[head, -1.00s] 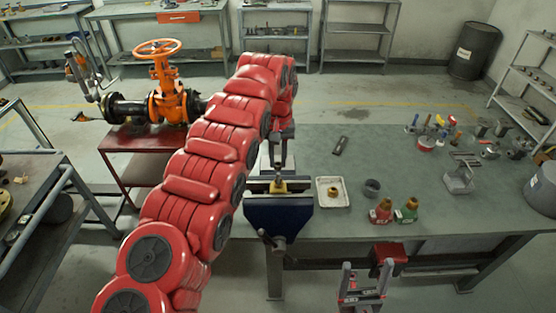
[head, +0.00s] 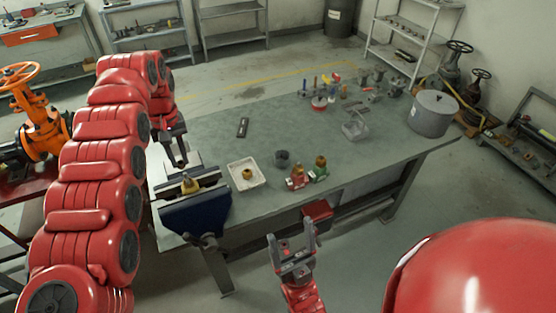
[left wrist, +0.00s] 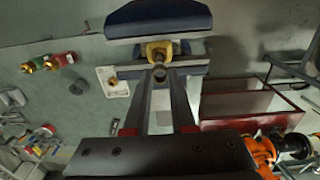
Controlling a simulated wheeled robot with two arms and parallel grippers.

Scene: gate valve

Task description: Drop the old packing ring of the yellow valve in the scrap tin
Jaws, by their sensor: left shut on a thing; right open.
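The yellow valve (head: 190,185) is clamped upright in the blue vise (head: 200,212) at the bench's left end; it also shows in the left wrist view (left wrist: 160,50). My left gripper (head: 182,164) is just above it, pointing down. A dark grey open cup, likely the scrap tin (head: 282,159), stands to the right of the vise. My right gripper (head: 292,247) is open and empty in front of the bench.
A white tray (head: 240,184) with a brass nut (head: 247,174) lies between vise and tin. A red valve (head: 297,178) and a green valve (head: 320,170) stand right of the tin. Tools and a large pot (head: 432,115) are further right. The bench middle is mostly clear.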

